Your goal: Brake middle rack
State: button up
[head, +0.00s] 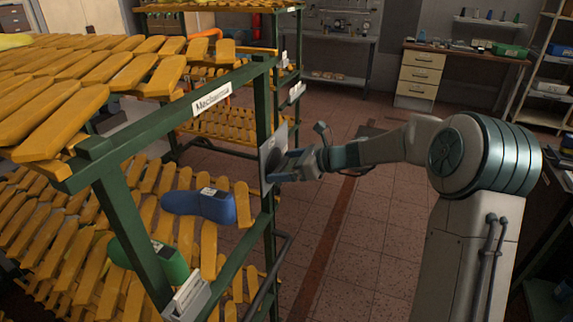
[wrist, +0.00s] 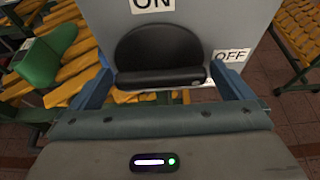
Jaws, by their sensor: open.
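A green-framed rack (head: 118,215) with yellow slatted shelves stands at the left in the head view. A grey plate (head: 268,150) is on its right side, facing my gripper (head: 283,168). In the wrist view the plate (wrist: 200,22) bears an ON label (wrist: 152,4) at the top and an OFF label (wrist: 231,54) lower right. A black rounded brake handle (wrist: 160,55) on the plate sits between the blue fingers of my open gripper (wrist: 160,82). I cannot tell whether the fingers touch it. The handle is hidden in the head view.
A blue shoe last (head: 200,204) and a green one (head: 165,262) lie on the lower shelf. Another rack (head: 215,122) stands behind. A drawer cabinet (head: 420,78) is at the back right. The tiled floor (head: 325,240) beside the rack is clear.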

jog(key=c, duration=0.7)
